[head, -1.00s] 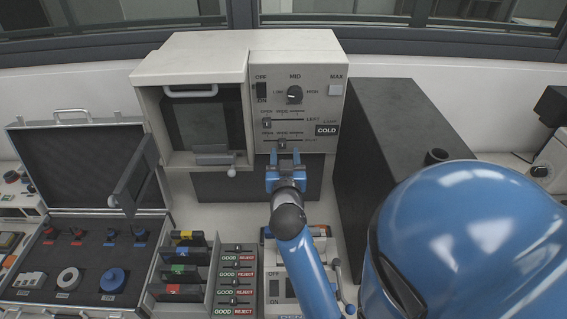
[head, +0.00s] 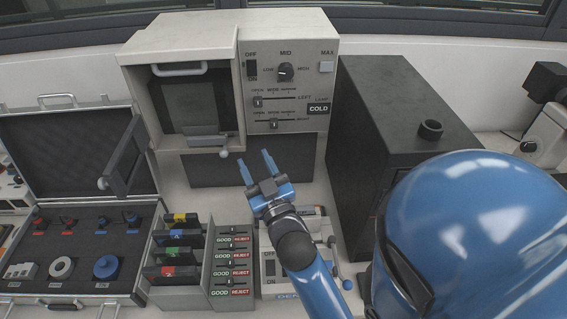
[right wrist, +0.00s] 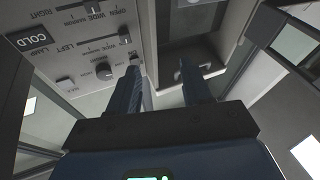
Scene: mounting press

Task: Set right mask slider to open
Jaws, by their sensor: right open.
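The right mask slider (head: 274,124) is a small dark knob on the lower track of the beige front panel (head: 322,90). It stands near the middle of its track, about at the wide mark, to the right of the open end. The left mask slider (head: 258,101) sits above it at its open end. My right gripper (head: 254,160) is open and empty, below and in front of the panel, apart from both sliders. In the right wrist view its fingers (right wrist: 160,78) are spread beside the upside-down panel (right wrist: 85,60). My left gripper is not in view.
A dark box (head: 400,110) stands to the right of the panel. A recessed bay with a ledge (head: 203,138) and ball-ended lever (head: 224,153) is at the left. Below are a sorting rack (head: 232,262) and an open case (head: 70,268).

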